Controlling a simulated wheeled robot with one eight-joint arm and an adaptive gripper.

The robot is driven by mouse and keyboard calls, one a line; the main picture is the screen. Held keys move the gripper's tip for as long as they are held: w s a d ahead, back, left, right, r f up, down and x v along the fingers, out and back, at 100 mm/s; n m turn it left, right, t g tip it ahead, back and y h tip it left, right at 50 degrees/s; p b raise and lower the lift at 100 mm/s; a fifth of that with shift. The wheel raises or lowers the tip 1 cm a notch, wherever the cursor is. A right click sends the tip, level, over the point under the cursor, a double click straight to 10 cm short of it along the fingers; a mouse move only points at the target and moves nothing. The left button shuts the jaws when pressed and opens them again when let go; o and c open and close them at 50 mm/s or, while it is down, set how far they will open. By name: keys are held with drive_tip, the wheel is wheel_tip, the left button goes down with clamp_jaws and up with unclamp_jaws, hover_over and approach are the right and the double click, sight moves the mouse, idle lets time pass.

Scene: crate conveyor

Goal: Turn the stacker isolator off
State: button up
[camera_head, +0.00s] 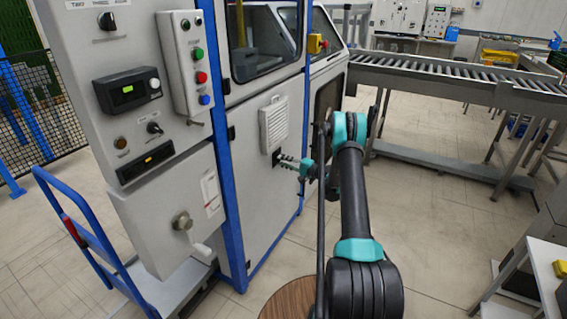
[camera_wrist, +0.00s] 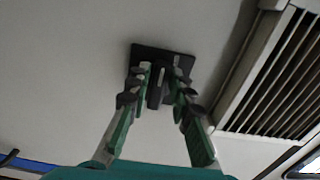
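A black switch with a square backplate (camera_wrist: 178,58) and a protruding handle (camera_wrist: 155,92) is on the grey cabinet panel in the wrist view; no label on it can be read. In the head view its dark plate (camera_head: 276,158) shows just below a white vent, largely covered by my gripper. My gripper (camera_head: 284,161) points at the panel from the right. In the wrist view my gripper (camera_wrist: 161,76) has one finger on each side of the handle, with a gap between them; the fingers look open, and firm contact does not show.
The white louvred vent (camera_head: 274,124) is just above the switch. A control panel with a display (camera_head: 128,90) and a button box (camera_head: 195,62) stands to the left. A yellow box with a red button (camera_head: 316,43) is higher up. A roller conveyor (camera_head: 450,77) runs right; a blue trolley (camera_head: 85,235) stands lower left.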

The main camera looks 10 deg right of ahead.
drive_tip(key=shift+o, duration=1.2)
drive_tip(key=shift+d, duration=0.1)
drive_tip(key=v, duration=1.1)
drive_tip(key=shift+s+d, duration=0.25)
drive_tip(key=shift+d, duration=0.05)
